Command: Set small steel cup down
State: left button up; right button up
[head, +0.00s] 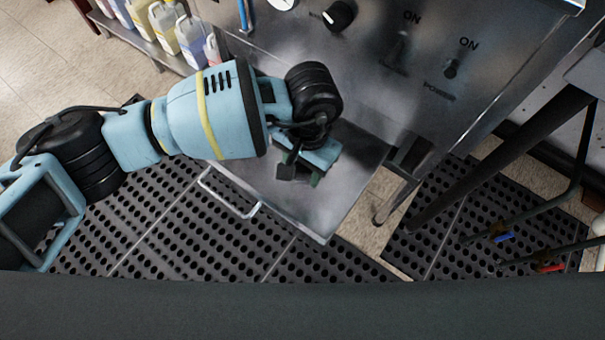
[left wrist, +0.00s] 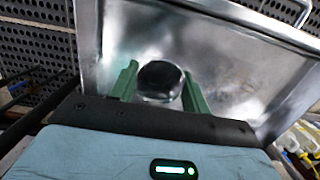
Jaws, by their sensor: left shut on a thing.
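The small steel cup (left wrist: 160,82) is between the green fingers of my left gripper (left wrist: 160,74) in the left wrist view, its round dark top facing the camera. The left gripper is shut on it. In the head view the left gripper (head: 302,172) is over a flat steel panel with a raised rim (head: 318,222), and my wrist hides the cup. The panel also shows behind the cup in the left wrist view (left wrist: 235,70). I cannot tell whether the cup touches the panel. My right gripper is not in view.
A steel machine front (head: 400,90) with knobs and switches rises behind the panel. Several plastic jugs (head: 165,25) stand on a shelf (head: 140,40) at upper left. A perforated black mat (head: 150,235) covers the floor. The panel has bare room around the gripper.

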aim_at(303, 175)
pick_arm(q)
notch_tip(303, 175, up, 3)
jog(key=shift+r, duration=0.2)
